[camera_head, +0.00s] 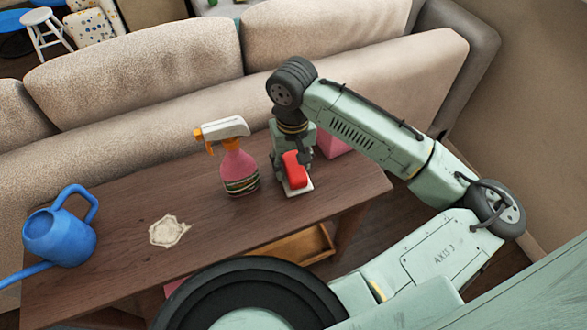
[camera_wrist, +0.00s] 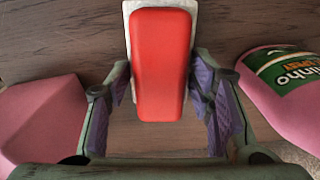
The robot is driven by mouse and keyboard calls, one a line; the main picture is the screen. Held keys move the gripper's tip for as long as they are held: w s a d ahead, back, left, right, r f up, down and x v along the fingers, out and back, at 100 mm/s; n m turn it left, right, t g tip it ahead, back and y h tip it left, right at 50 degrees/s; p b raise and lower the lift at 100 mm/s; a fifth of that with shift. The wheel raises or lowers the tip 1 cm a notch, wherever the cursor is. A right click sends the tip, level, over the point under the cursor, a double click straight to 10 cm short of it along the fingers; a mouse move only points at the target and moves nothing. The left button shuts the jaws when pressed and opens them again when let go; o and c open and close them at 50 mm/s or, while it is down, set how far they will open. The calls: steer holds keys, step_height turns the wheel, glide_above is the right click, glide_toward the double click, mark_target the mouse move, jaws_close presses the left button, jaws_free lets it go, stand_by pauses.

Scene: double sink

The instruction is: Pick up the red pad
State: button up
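The red pad (camera_head: 294,169) has a rounded red top on a white base and sits at the right part of the wooden table. In the wrist view the red pad (camera_wrist: 161,65) fills the upper middle, with its white edge showing at the top and sides. My gripper (camera_head: 296,150) is over the pad, pointing down. In the wrist view my gripper (camera_wrist: 161,82) has its purple-lined fingers spread, one on each side of the pad, close to its edges. I see no clear grip on the pad. Part of the pad is hidden behind my gripper in the head view.
A pink spray bottle (camera_head: 238,165) stands just left of the pad. A pink object (camera_head: 334,142) is close behind my gripper to the right. A blue watering can (camera_head: 60,236) and a pale stain (camera_head: 169,230) are further left on the table (camera_head: 120,220). A beige sofa (camera_head: 150,75) stands behind.

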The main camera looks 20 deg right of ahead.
mark_target(293, 164)
steer(key=c, duration=0.8)
steer(key=shift+r, duration=0.4)
steer(key=r, duration=0.1)
steer(key=r+b, duration=0.1)
steer(key=shift+s+r, duration=0.2)
steer(key=shift+r, duration=0.15)
steer(key=s, duration=0.3)
steer(key=s+a+b, duration=0.1)
steer(key=s, duration=0.1)
steer(key=s+a, duration=0.1)
steer(key=s, duration=0.2)
steer(key=shift+s+r, duration=0.3)
steer(key=shift+s, duration=0.05)
steer(key=s+b, duration=0.1)
steer(key=b, duration=0.1)
steer(key=s+b, duration=0.1)
steer(key=b, duration=0.1)
steer(key=s+a+b, duration=0.1)
steer(key=s+b, duration=0.1)
steer(key=shift+s+f, duration=0.1)
steer(key=shift+f, duration=0.15)
steer(key=shift+s+a+r+b, duration=0.15)
steer(key=shift+s+r+b, duration=0.35)
steer(key=shift+b, duration=0.55)
steer(key=shift+s+a+r+b, duration=0.2)
steer(key=shift+s+b, duration=0.45)
steer(key=shift+b, duration=0.35)
